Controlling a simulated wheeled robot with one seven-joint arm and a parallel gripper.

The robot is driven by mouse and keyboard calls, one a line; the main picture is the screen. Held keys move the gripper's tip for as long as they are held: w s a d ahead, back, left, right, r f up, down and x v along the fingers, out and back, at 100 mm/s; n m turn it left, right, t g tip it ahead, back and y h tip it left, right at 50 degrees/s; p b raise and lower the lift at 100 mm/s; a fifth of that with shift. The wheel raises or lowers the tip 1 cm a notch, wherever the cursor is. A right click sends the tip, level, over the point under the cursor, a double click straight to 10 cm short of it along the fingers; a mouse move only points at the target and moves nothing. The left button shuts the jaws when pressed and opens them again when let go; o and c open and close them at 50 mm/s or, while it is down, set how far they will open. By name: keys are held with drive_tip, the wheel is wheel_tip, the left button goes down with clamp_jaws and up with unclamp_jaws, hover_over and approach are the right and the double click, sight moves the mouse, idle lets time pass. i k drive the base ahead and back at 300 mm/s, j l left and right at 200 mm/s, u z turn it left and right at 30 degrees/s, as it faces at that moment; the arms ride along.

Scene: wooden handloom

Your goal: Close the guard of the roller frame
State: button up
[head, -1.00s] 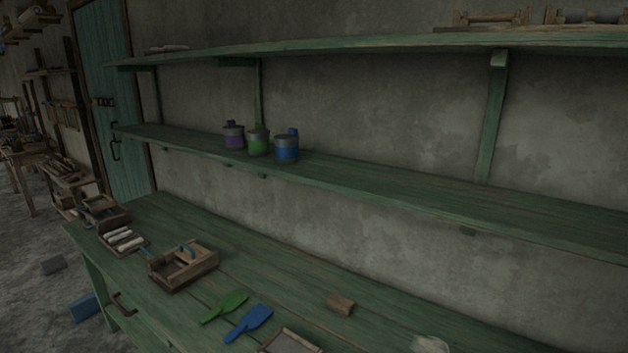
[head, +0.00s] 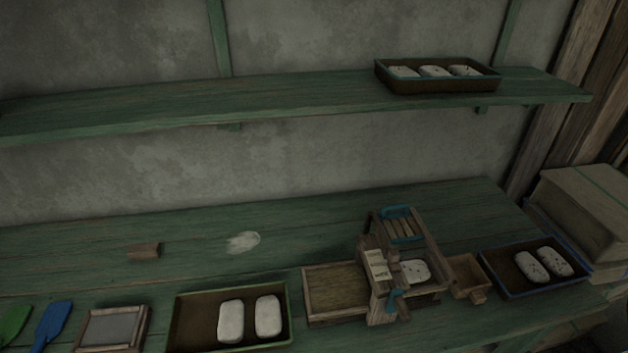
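The roller frame (head: 378,305) is a small wooden device on the green bench, right of centre in the head view. A slatted wooden panel with a teal handle (head: 397,211), which looks like its guard (head: 404,229), stands raised at the back of the frame. A white speckled block (head: 414,271) lies in the frame below the panel. A second teal part (head: 394,300) is low on the front. A pale marked plate (head: 377,265) is on the frame's left post. My gripper is not in view.
A wooden tray (head: 305,296) adjoins the frame on the left, and a small wooden box (head: 468,276) on the right. Trays with white blocks stand farther left (head: 178,318) and right (head: 497,276). A shelf (head: 290,106) runs above. The bench behind the left trays is mostly clear.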

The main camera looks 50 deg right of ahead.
sight(383, 217)
drive_tip(key=z, duration=1.2)
